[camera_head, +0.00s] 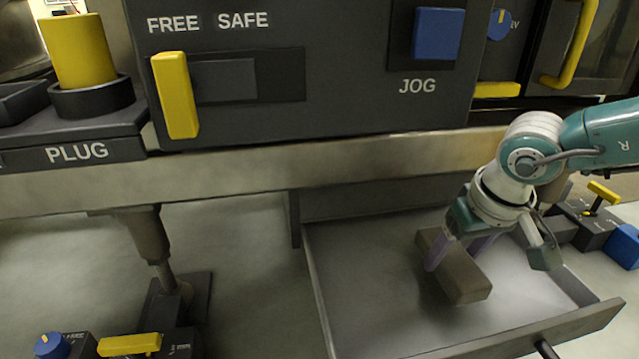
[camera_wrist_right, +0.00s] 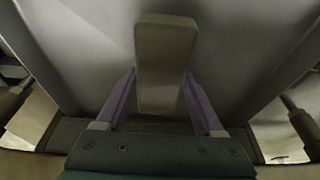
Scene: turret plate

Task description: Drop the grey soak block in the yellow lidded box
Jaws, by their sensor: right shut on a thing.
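The grey soak block (camera_head: 464,280), a brownish-grey bar, is in the open drawer in the head view. My right gripper (camera_head: 456,254) reaches down into the drawer and is shut on the block, with one purple finger on each side. In the right wrist view the block (camera_wrist_right: 165,55) stands out between the two fingers of the right gripper (camera_wrist_right: 160,98). I cannot tell whether the block touches the drawer floor. I do not see a yellow lidded box in either view. My left gripper is not in view.
The open drawer (camera_head: 365,290) has raised walls around the block. Above it runs a metal ledge (camera_head: 330,172) below a dark panel (camera_head: 330,75) with a yellow lever (camera_head: 175,95) and a blue JOG button (camera_head: 438,33). Small control units (camera_head: 590,225) stand right of the drawer.

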